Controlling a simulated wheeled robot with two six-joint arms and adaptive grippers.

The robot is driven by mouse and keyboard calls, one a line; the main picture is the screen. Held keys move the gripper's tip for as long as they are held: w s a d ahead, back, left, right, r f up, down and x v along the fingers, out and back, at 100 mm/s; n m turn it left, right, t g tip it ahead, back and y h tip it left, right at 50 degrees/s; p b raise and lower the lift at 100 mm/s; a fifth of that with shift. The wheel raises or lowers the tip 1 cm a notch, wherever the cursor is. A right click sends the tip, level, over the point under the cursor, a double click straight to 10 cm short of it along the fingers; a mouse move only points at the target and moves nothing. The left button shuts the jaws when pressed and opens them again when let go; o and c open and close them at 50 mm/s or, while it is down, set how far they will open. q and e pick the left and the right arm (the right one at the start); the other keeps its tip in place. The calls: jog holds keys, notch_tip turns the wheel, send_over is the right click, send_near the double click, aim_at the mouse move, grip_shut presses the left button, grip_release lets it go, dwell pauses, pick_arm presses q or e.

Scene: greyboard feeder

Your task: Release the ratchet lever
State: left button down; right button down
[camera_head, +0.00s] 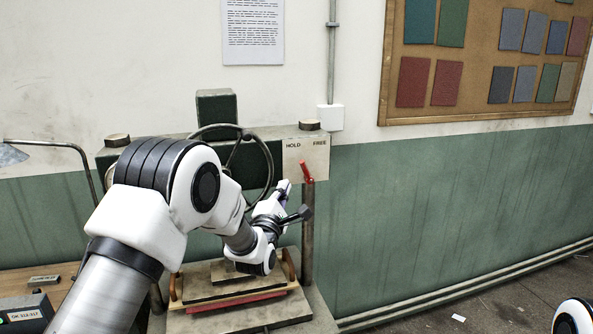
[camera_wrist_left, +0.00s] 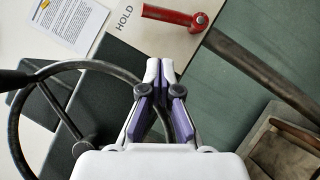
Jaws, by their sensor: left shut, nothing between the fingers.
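The red ratchet lever (camera_head: 305,170) stands on a pale plate (camera_head: 293,164) marked HOLD at left and FREE at right. It leans up and slightly left, toward HOLD. In the wrist view the lever (camera_wrist_left: 172,16) lies beyond my fingertips, with a clear gap, and HOLD shows beside its free end; FREE is out of that view. My left gripper (camera_head: 285,185) is just left of and below the lever, shut and empty. Its fingertips (camera_wrist_left: 160,66) meet in the wrist view. My right gripper is not in view.
A handwheel (camera_wrist_left: 84,64) is close beside my left gripper. A post (camera_head: 308,230) stands below the lever. The press bed (camera_head: 240,320) with boards lies under my arm. A lamp (camera_head: 40,145) and bench are at left. Open floor is at right.

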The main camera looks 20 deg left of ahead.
aim_at(305, 170)
pick_arm(q)
jog(key=w+d+r+p, duration=0.2)
jog(key=w, duration=0.1)
jog(key=shift+w+d+r, duration=0.1)
jog(key=shift+w+d, duration=0.15)
